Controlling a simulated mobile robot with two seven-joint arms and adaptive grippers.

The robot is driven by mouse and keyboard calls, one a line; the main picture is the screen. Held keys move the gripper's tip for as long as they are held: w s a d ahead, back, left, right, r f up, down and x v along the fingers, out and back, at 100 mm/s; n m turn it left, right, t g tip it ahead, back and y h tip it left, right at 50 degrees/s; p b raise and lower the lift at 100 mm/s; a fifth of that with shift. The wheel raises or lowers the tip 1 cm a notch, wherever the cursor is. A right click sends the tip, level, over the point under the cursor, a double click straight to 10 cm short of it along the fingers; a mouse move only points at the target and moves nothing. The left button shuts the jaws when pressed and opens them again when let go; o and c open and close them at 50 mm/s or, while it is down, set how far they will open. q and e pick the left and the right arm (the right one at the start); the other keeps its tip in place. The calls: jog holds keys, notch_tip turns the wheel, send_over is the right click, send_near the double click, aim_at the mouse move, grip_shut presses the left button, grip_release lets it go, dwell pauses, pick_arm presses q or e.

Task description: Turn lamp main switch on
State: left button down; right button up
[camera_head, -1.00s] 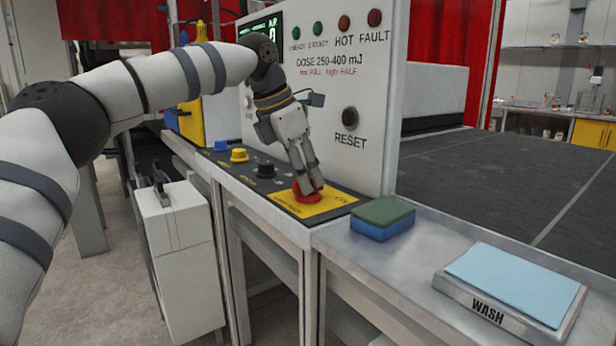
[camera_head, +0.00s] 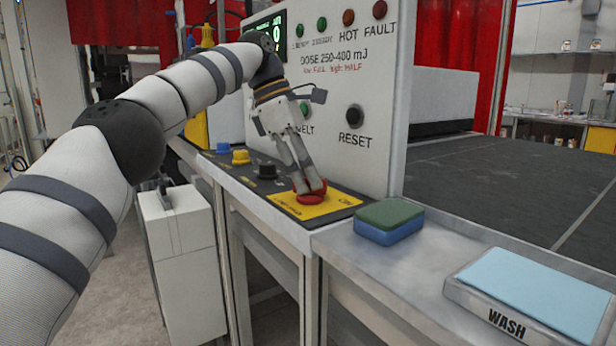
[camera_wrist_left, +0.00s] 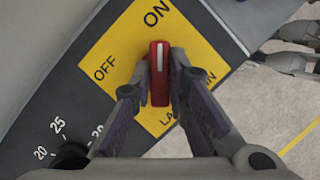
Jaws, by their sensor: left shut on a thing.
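The lamp main switch is a red knob with a white line (camera_wrist_left: 160,80) on a yellow plate (camera_wrist_left: 112,50) marked ON and OFF. In the left wrist view the white line points up towards the word ON; OFF lies to the left. My left gripper (camera_wrist_left: 160,88) is shut on the knob, one finger on each side. In the head view the left gripper (camera_head: 310,190) reaches down to the red knob (camera_head: 312,198) on its yellow plate, and the fingers partly cover it. My right gripper is not in view.
A black knob (camera_head: 267,171) and a yellow knob (camera_head: 240,157) sit along the same panel. The upright panel (camera_head: 345,85) with the RESET button stands close behind. A green and blue sponge (camera_head: 388,222) and a WASH tray (camera_head: 480,307) lie to the right.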

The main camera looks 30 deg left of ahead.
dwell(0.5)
pick_arm(q)
jog(key=c, duration=1.6)
grip_release()
jog(key=shift+o, duration=0.2)
